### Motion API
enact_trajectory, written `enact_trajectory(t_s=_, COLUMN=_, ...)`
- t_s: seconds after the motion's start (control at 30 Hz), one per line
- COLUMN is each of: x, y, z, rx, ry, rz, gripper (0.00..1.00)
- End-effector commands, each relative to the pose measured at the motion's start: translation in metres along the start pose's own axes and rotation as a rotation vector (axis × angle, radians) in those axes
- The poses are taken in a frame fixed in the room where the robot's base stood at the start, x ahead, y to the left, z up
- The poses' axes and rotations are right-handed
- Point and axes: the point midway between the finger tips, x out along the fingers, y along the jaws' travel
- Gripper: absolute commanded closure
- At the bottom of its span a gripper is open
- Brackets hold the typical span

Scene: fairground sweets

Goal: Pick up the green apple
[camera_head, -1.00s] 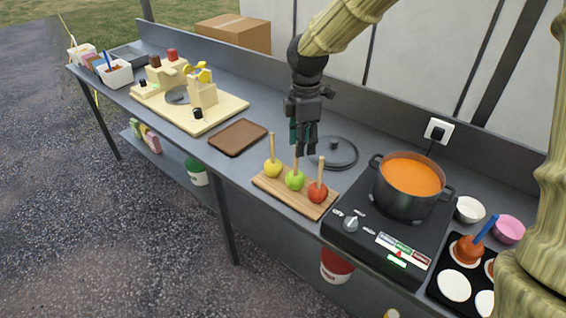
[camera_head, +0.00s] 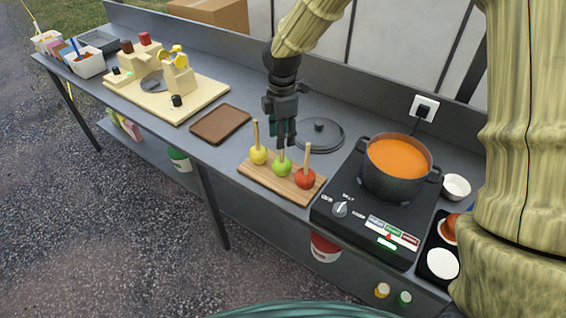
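The green apple (camera_head: 282,167) on a stick stands upright in the middle of a wooden board (camera_head: 256,177), between a yellow apple (camera_head: 258,155) and a red apple (camera_head: 305,179), each with its own stick. My gripper (camera_head: 284,143) points down directly above the green apple, with its fingertips at the height of the stick. The upper part of the green apple's stick is hidden by the fingers. I cannot tell whether the fingers are around the stick or in front of it, or how far apart they are.
A pot of orange liquid (camera_head: 396,187) sits on a black hotplate (camera_head: 328,213) to the right. A lid (camera_head: 320,134) lies behind the board. A brown tray (camera_head: 220,124) is to the left.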

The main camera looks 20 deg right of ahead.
Motion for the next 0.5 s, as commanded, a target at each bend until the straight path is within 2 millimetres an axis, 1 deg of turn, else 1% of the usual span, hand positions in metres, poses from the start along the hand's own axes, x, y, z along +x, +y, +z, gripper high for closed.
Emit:
enact_trajectory(t_s=0.23, x=0.028, y=-0.001, z=0.002, rx=0.003, ry=-0.001, rz=-0.003, gripper=0.63)
enact_trajectory(t_s=0.4, x=0.037, y=-0.001, z=0.002, rx=0.002, ry=-0.001, rz=-0.001, gripper=0.63)
enact_trajectory(t_s=0.5, x=0.039, y=-0.001, z=0.002, rx=0.002, ry=-0.001, rz=0.000, gripper=0.63)
